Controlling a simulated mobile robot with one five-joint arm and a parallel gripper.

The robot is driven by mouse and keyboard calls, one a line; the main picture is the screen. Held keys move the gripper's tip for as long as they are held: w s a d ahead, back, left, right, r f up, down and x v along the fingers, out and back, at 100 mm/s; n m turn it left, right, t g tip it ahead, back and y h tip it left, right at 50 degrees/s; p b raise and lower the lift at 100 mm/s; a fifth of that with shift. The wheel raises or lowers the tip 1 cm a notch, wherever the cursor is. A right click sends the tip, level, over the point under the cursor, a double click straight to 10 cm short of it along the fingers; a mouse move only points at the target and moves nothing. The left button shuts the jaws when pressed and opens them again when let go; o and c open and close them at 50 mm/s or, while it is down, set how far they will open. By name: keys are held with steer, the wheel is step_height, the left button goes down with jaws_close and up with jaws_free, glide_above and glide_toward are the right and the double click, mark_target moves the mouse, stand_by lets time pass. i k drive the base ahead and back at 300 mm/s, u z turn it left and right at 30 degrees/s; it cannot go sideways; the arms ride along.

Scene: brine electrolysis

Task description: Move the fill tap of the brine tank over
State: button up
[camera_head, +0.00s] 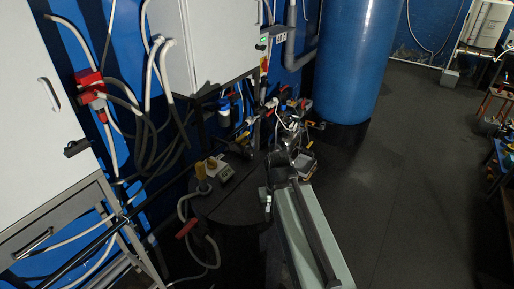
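A dark, round-topped tank (238,203) stands low in the middle, beside the cabinets. It may be the brine tank, but no label is readable. A yellow fitting (201,172) and a small grey device with a display (225,172) are at its top. A pale hose with a red-handled fitting (187,228) hangs at its left side; I cannot tell which fitting is the fill tap. My arm, a grey-green link, rises from the bottom. My gripper (281,158) seems to be the dark part beyond it, right of the tank top; its fingers cannot be made out.
Grey cabinets (212,40) with cables line the blue wall at left. A tall blue tank (357,60) stands behind. Cluttered tools and bottles (292,112) lie beyond my arm. Dark floor (415,170) at right is clear up to a loaded rack (497,125).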

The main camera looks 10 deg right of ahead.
mark_target(238, 140)
steer(key=u, duration=0.2)
steer(key=i, duration=0.8)
steer(key=z, duration=0.15)
steer(key=k, duration=1)
steer(key=u, duration=0.4)
steer(key=i, duration=0.65)
steer(key=u, duration=0.9)
